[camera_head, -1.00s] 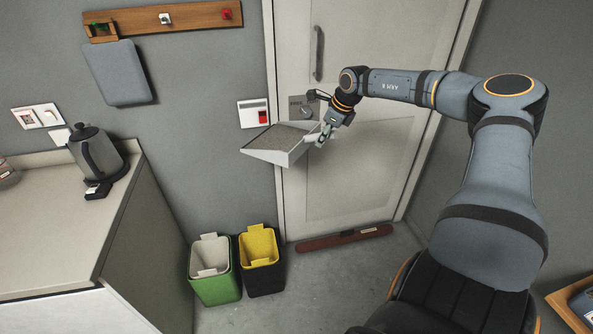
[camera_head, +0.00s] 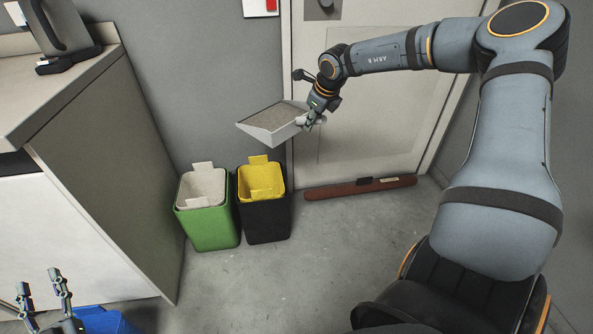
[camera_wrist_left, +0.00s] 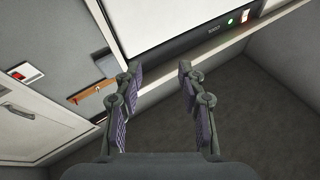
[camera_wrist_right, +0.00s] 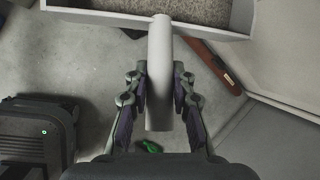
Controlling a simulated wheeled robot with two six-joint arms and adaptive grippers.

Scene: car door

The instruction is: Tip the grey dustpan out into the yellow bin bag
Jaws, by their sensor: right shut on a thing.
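The grey dustpan (camera_head: 274,127) is held in the air above and behind the yellow bin bag (camera_head: 260,180), looking roughly level, with a grainy brown layer in its pan. My right gripper (camera_head: 308,118) is shut on its handle; the handle (camera_wrist_right: 160,85) also shows between the fingers in the right wrist view. The yellow bag lines a black bin (camera_head: 266,219) on the floor. My left gripper (camera_head: 44,293) is open and empty at the lower left; its spread fingers (camera_wrist_left: 158,95) show in the left wrist view.
A green bin (camera_head: 210,226) with a whitish bag (camera_head: 203,187) stands left of the black bin. A counter (camera_head: 95,130) is at the left, a door (camera_head: 375,110) behind. A red-brown draught strip (camera_head: 360,187) lies at the door's foot. A blue object (camera_head: 103,320) is at lower left.

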